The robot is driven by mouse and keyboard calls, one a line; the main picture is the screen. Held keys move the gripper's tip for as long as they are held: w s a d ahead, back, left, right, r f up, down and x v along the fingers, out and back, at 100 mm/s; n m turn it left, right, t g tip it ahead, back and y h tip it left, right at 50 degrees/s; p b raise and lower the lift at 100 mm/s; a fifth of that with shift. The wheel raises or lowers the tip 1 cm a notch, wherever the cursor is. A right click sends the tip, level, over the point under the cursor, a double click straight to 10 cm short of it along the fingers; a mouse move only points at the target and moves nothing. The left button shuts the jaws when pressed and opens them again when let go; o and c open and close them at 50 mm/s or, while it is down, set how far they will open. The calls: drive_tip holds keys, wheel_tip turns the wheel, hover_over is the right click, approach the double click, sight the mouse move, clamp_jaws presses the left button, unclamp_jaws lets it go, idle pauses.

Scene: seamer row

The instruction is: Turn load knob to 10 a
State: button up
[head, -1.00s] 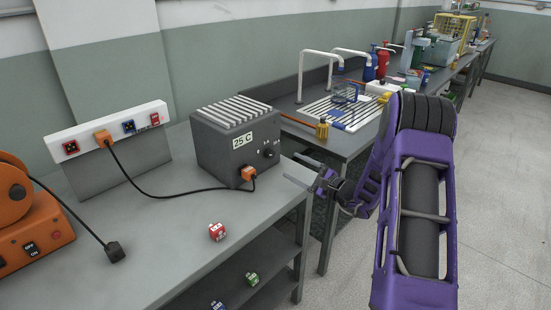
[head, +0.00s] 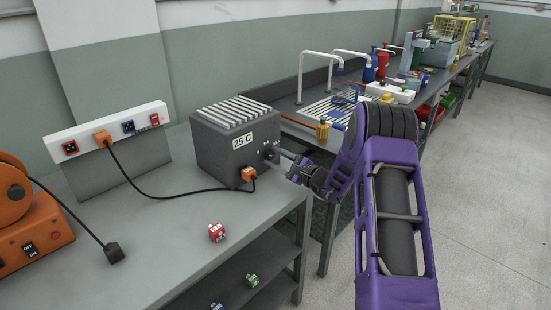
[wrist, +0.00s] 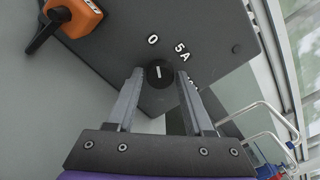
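The load knob (wrist: 160,73) is black and round, with a white pointer line, on the dark grey box (head: 208,150) labelled "25 C". In the wrist view the line runs nearly upright, its upper end toward the "0" mark (wrist: 152,39). The "5A" mark (wrist: 182,50) is up and right; another mark lower right is mostly hidden by a finger. My gripper (wrist: 160,76) is open, its fingertips on either side of the knob with small gaps. In the head view my gripper (head: 286,158) is at the box's right face, partly covering the knob area.
An orange plug (head: 248,174) with a black cable sits low on the box face. A red cube (head: 216,232) lies on the grey bench (head: 165,240). A socket panel (head: 108,135) stands behind left. A second bench with taps (head: 305,65) and bottles runs behind my arm.

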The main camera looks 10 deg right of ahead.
clamp_jaws()
